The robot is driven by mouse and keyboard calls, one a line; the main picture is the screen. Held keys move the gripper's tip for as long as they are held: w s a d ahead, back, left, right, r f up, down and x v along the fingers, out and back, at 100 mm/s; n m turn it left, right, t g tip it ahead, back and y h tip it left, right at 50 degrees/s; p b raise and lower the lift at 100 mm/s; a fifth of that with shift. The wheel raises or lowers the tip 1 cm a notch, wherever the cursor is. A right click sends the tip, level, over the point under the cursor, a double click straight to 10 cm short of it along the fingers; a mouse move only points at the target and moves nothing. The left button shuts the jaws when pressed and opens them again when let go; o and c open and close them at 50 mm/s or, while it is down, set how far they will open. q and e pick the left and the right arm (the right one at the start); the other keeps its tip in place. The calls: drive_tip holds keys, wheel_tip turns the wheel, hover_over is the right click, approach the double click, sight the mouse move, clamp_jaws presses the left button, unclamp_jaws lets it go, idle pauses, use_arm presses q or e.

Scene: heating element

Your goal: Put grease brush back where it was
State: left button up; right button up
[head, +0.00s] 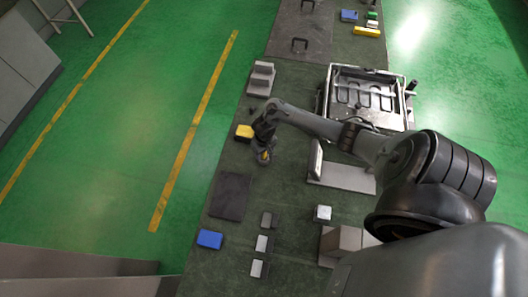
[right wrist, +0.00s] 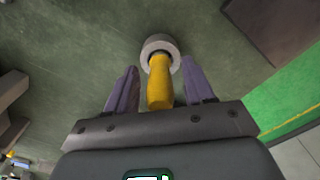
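The grease brush (right wrist: 160,85) shows in the right wrist view as a yellow handle with one end at a round grey ring or cup (right wrist: 160,45). I cannot tell whether the ring is part of the brush or a holder. My right gripper (right wrist: 160,64) has its two purple fingers on either side of the handle, with a narrow gap visible on each side. In the head view the right gripper (head: 264,157) is low over the dark green table, with a bit of yellow at its fingers. My left gripper is not in view.
A yellow block (head: 244,132) lies just left of the right gripper. A dark flat plate (head: 231,196) and a blue box (head: 209,239) lie nearer. A metal tray frame (head: 368,92) stands at the right. Grey blocks (head: 261,78) stand beyond the gripper.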

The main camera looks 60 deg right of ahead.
drive_tip(key=shift+r, duration=0.1)
wheel_tip(320, 180, up, 11)
drive_tip(key=p, duration=0.4)
drive_tip(key=shift+r+p, duration=0.1)
drive_tip(key=shift+p, duration=0.2)
drive_tip(key=shift+r, duration=0.25)
drive_tip(key=shift+a, duration=0.3)
drive_tip(key=a+r+n+t, duration=0.1)
drive_tip(key=a+n+t, duration=0.4)
drive_tip(key=a, duration=1.2)
drive_tip(key=s+a+r+n+g, duration=0.1)
drive_tip(key=s+a+r+n, duration=0.2)
drive_tip(key=s+r, duration=0.8)
wheel_tip(320, 180, up, 2)
drive_tip(key=a, duration=0.2)
drive_tip(key=shift+a+p, duration=0.3)
